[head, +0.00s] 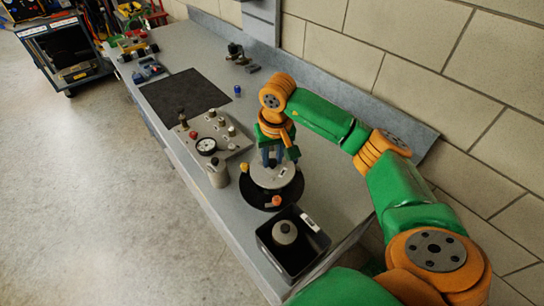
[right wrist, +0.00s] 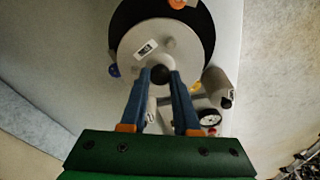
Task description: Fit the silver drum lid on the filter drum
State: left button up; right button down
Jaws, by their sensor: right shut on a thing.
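The silver drum lid (head: 267,179) is a round grey disc with a white label and a dark knob at its centre. My right gripper (head: 272,156) is over it. In the right wrist view the blue fingers (right wrist: 160,78) are shut on the knob, with the lid (right wrist: 172,32) below them. A black round body (head: 256,196), seemingly the filter drum, lies under the lid and shows around its edge. It carries orange, yellow and blue knobs at its rim. The lid hides most of its top; I cannot tell whether they touch. My left gripper is out of view.
A black open bin (head: 264,240) with a grey knobbed piece (head: 284,232) stands near the bench's front end. A grey canister (head: 217,175) and a gauge panel (head: 226,142) stand left of the drum. A dark mat (head: 184,92) lies farther back. The wall is close on the right.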

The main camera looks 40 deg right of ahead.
jog(key=shift+s+d, duration=0.1)
jog(key=shift+d, duration=0.05)
jog(key=shift+f, duration=0.15)
jog(key=shift+f+b, duration=0.4)
jog(key=shift+b, duration=0.15)
jog(key=shift+f, duration=0.2)
jog(key=shift+w+a, duration=0.2)
jog(key=shift+a, duration=0.05)
dwell(0.4)
